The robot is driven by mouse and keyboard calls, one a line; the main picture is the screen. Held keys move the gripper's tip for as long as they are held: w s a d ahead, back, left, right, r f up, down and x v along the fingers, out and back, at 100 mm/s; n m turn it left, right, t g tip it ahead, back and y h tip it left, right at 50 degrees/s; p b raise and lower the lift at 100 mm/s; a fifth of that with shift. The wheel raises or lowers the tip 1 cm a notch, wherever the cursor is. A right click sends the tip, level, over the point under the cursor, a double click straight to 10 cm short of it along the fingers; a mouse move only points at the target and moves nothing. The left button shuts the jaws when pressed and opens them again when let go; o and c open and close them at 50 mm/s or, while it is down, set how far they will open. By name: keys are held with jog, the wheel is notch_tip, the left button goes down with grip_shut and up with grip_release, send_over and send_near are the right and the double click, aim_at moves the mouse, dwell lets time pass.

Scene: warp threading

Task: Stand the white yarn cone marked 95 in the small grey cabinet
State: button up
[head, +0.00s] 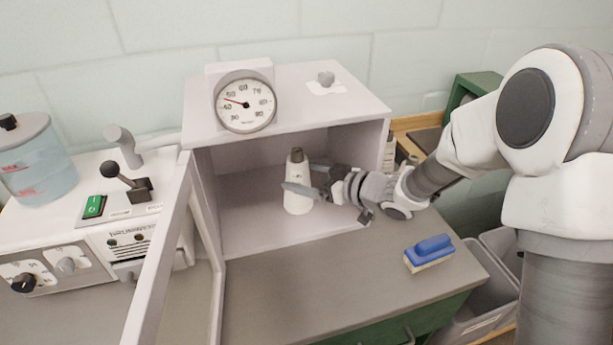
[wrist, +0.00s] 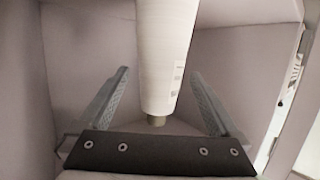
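The white yarn cone (head: 297,199) with a dark tip stands upright inside the small grey cabinet (head: 384,128), on its floor. The cabinet's door (head: 160,262) hangs open at the left. My gripper (head: 302,178) reaches in from the right, with one finger across the front of the cone. In the wrist view the cone (wrist: 167,55) shows between the two spread fingers (wrist: 159,71), with a gap at the left one. The gripper is open. A small label shows on the cone's side, but its marking is too small to read.
A dial gauge (head: 245,103) and a grey knob (head: 326,79) are on the cabinet's top. A blue brush (head: 429,252) lies on the counter (head: 300,285) at the right. A machine with a lever (head: 128,184) and a water tank (head: 35,165) stand left. Grey bins (head: 475,305) are lower right.

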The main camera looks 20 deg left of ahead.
jog(key=shift+r, duration=0.1)
jog(key=shift+d+r, duration=0.1)
jog(key=shift+r, duration=0.1)
jog(key=p+v, duration=0.1)
jog(key=v, duration=1)
jog(key=shift+d+p, duration=0.35)
jog(key=shift+p, duration=0.05)
jog(key=shift+s+r, duration=0.1)
jog(key=shift+s, duration=0.05)
